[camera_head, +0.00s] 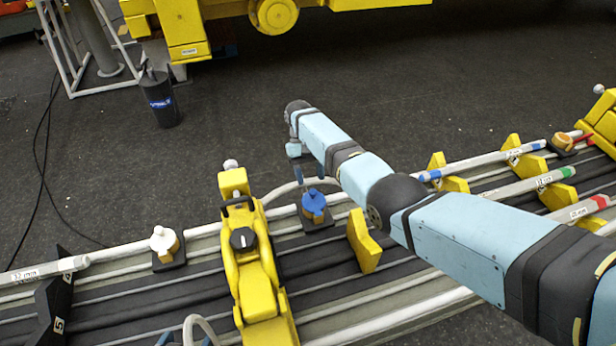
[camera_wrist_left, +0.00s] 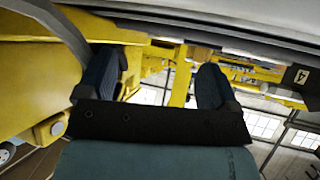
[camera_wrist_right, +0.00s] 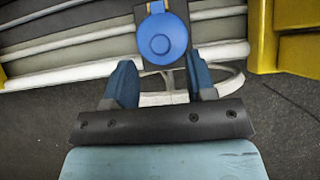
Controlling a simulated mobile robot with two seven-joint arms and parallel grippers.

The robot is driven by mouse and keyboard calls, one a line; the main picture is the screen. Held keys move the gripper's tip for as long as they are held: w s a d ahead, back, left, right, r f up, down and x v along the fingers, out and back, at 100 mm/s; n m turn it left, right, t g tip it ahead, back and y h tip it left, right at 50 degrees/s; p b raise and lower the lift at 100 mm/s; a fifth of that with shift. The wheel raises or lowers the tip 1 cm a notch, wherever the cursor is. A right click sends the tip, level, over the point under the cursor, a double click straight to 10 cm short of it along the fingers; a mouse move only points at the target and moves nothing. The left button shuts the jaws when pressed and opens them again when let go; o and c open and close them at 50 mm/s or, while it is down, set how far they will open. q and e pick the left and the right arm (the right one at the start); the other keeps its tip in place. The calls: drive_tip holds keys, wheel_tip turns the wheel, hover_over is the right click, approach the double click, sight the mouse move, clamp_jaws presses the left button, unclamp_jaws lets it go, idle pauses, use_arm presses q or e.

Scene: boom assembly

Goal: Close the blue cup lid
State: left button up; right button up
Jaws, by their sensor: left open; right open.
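The blue cup lid (camera_head: 313,203) sits on a small dark plate on the rail assembly, right of the yellow boom. In the right wrist view its round blue face (camera_wrist_right: 162,42) lies ahead of the fingers, roughly between them. I cannot tell for sure how far the lid is open. My right gripper (camera_head: 309,173) is open and empty, just behind the lid in the head view. It also shows in the right wrist view (camera_wrist_right: 160,82), with a gap to the lid. My left gripper (camera_wrist_left: 160,85) is open, with nothing visible between its fingers, facing yellow structure.
A yellow boom (camera_head: 245,255) stands left of the lid. A yellow bracket (camera_head: 363,242) stands to its right. A white-lidded cup (camera_head: 164,240) sits farther left. A white curved hose (camera_wrist_right: 230,80) passes close to my right fingers. A dark canister (camera_head: 160,100) stands on open floor.

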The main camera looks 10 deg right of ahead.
drive_tip(key=v, duration=1)
drive_tip(key=shift+a+f, duration=0.1)
